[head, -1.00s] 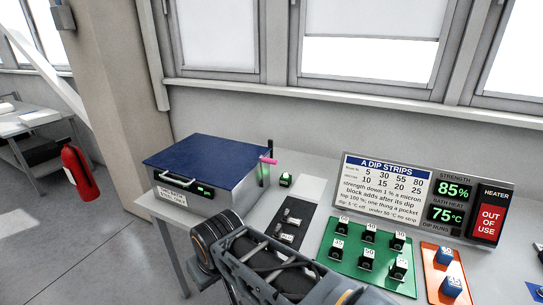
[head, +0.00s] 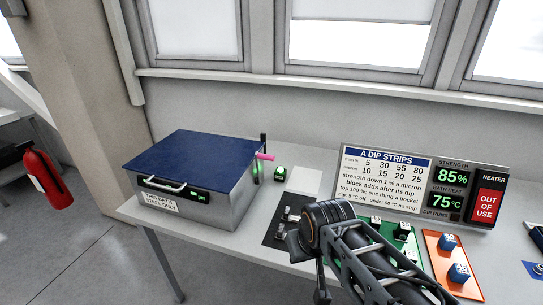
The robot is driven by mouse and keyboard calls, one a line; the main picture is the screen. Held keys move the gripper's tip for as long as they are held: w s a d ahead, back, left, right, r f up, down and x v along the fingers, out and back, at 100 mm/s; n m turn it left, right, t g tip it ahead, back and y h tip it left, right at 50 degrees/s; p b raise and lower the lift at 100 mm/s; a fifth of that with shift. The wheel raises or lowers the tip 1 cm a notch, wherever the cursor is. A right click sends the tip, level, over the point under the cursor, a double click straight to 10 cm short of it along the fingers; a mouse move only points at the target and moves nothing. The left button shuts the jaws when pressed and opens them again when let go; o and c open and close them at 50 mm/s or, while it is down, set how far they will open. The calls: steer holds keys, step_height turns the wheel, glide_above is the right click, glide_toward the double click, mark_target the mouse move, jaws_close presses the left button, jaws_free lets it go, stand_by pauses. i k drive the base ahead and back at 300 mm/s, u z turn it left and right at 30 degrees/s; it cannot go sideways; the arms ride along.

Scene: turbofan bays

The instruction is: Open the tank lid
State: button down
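The tank (head: 215,212) is a grey metal box on the bench. Its flat dark-blue lid (head: 196,158) lies shut on top. A pale bar handle (head: 164,186) is at the lid's front edge. A label on the tank's front reads "THIS BATH STEEL ONLY", with a small green display beside it. My gripper (head: 302,246) is at the lower middle, to the right of the tank and apart from it.
A dark pad (head: 273,232) with small items lies right of the tank. A green tray (head: 381,226) with several blocks is partly behind my arm. An orange tray (head: 447,242) holds blue blocks. A sign (head: 389,180) stands behind. A fire extinguisher (head: 46,178) is at left.

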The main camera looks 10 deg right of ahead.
mark_target(212, 162)
steer(key=z, duration=0.1)
steer(key=k, duration=0.35)
steer(key=u, duration=1.2)
steer(key=i, duration=0.8)
steer(key=u, duration=0.5)
